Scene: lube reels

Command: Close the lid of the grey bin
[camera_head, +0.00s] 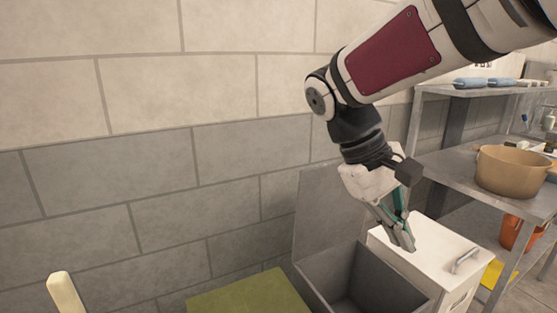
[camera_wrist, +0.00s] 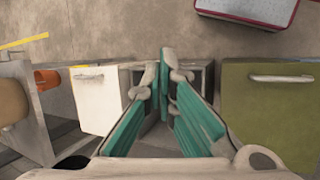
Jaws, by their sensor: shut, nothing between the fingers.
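The grey bin (camera_head: 318,290) stands open at the bottom of the head view, its dark inside showing. Its flat grey lid (camera_head: 328,215) is raised nearly upright at the back, close to the wall; my wrist hides part of its right side. My gripper (camera_head: 404,245) points down, shut and empty, to the right of the lid and apparently above the bin opening. In the wrist view my gripper's (camera_wrist: 166,62) teal fingers meet at the tips and cover much of the bin; part of the bin (camera_wrist: 207,75) shows between its white and green neighbours.
A white bin (camera_head: 425,245) with a handle stands right of the grey bin, a green-topped bin (camera_head: 245,296) left. A metal shelf (camera_head: 460,170) with a tan pot (camera_head: 512,170) is farther right. A block wall (camera_head: 130,170) rises behind. Open floor (camera_wrist: 120,30) shows in the wrist view.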

